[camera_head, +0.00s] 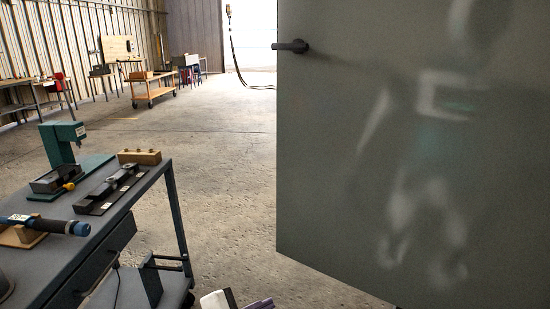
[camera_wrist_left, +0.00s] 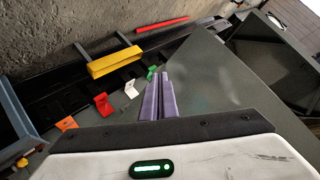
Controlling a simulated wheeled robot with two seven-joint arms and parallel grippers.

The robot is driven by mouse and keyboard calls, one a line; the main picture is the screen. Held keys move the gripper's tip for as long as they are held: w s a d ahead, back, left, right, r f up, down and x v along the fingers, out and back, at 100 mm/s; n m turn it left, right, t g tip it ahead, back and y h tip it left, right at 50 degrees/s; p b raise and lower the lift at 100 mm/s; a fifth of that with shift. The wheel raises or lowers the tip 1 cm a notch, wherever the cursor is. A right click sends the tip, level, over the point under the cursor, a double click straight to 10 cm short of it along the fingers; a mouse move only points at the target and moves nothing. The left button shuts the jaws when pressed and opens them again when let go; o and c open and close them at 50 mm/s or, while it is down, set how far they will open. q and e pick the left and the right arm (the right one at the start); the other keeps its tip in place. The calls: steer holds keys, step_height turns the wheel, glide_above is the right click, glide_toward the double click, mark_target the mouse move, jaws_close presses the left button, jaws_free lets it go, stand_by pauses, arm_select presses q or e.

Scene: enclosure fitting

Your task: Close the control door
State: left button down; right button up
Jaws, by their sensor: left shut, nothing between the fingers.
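The control door (camera_head: 400,150) is a large grey panel that fills the right side of the head view. It stands open toward me, with a blurred reflection on its face and a dark handle (camera_head: 291,46) near its upper left edge. My left gripper (camera_head: 262,304) shows only partly at the bottom edge, below the door's lower left corner. In the left wrist view its purple fingers (camera_wrist_left: 158,97) are together and empty. They lie over or beside a grey panel (camera_wrist_left: 215,80); I cannot tell if they touch it. My right gripper is out of view.
A workbench (camera_head: 95,225) with a green press (camera_head: 62,145) and tools stands at left. The wrist view shows a yellow bar (camera_wrist_left: 115,62), a red bar (camera_wrist_left: 162,25) and small coloured tags (camera_wrist_left: 103,104) near a dark frame. Open concrete floor (camera_head: 215,140) lies between bench and door.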

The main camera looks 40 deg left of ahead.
arm_select(q)
steer(key=w+a+r+m+t+b, duration=0.1)
steer(key=w+a+r+m+t, duration=0.15)
steer(key=r, duration=0.55)
steer(key=w+a+r+m+t, duration=0.1)
steer(key=w+a+r+m, duration=0.2)
steer(key=r, duration=0.5)
steer(key=m+t+y, duration=0.1)
steer(key=m+t, duration=0.1)
steer(key=m, duration=0.2)
glide_toward(298, 147)
steer(key=shift+n, duration=0.25)
steer(key=w, duration=0.6)
steer(key=shift+w+a+f+p, duration=0.15)
steer(key=shift+w+p, duration=0.1)
steer(key=shift+p, duration=0.15)
